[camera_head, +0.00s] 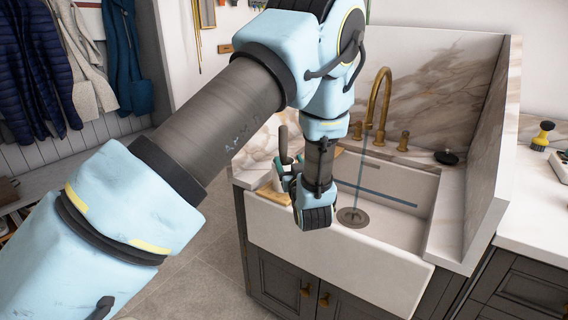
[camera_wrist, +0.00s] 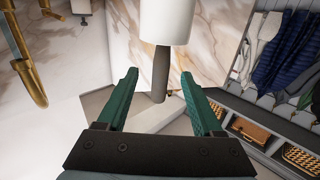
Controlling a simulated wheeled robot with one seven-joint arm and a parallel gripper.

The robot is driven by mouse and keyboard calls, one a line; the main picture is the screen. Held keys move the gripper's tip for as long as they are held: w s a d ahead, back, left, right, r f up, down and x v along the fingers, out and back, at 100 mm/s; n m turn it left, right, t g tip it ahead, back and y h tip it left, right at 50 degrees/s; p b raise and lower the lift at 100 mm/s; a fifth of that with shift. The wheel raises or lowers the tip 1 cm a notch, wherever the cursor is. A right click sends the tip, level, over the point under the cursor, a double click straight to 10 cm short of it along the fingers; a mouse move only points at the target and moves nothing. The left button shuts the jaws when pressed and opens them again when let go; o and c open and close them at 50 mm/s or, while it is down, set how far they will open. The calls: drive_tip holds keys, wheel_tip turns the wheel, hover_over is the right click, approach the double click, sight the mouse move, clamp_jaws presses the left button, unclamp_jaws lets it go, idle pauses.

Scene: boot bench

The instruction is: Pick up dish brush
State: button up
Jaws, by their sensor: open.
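My gripper (camera_head: 286,174) is open at the left front corner of the white sink; in the wrist view its two green fingers (camera_wrist: 158,76) are spread and empty. An item with a dark grey handle (camera_head: 283,141) stands at that corner, close to the fingers and partly hidden by my wrist. In the wrist view a grey handle (camera_wrist: 160,75) joined to a white cylinder lies ahead, in line with the gap between the fingers. I take this for the dish brush, but its bristles are not visible. I cannot tell whether the fingers touch it.
The sink (camera_head: 340,250) has a brass faucet (camera_head: 379,100) behind it and marble panels around it. A black knob-like item (camera_head: 447,157) is at its back right. A yellow-and-black item (camera_head: 543,135) stands on the right counter. Coats (camera_head: 40,60) hang at left above a bench.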

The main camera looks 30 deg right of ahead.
sight(285, 151)
drive_tip(key=p+x, duration=0.1)
drive_tip(key=x, duration=0.4)
drive_tip(key=shift+w+r+p, duration=0.1)
drive_tip(key=shift+w+p, duration=0.05)
drive_tip(key=shift+p, duration=0.15)
drive_tip(key=p+x, duration=0.2)
drive_tip(key=x, duration=0.2)
drive_tip(key=shift+w+a+p, duration=0.1)
drive_tip(key=shift+w+p, duration=0.05)
drive_tip(key=shift+p, duration=0.2)
drive_tip(key=shift+w, duration=0.6)
drive_tip(key=shift+c, duration=0.4)
clamp_jaws()
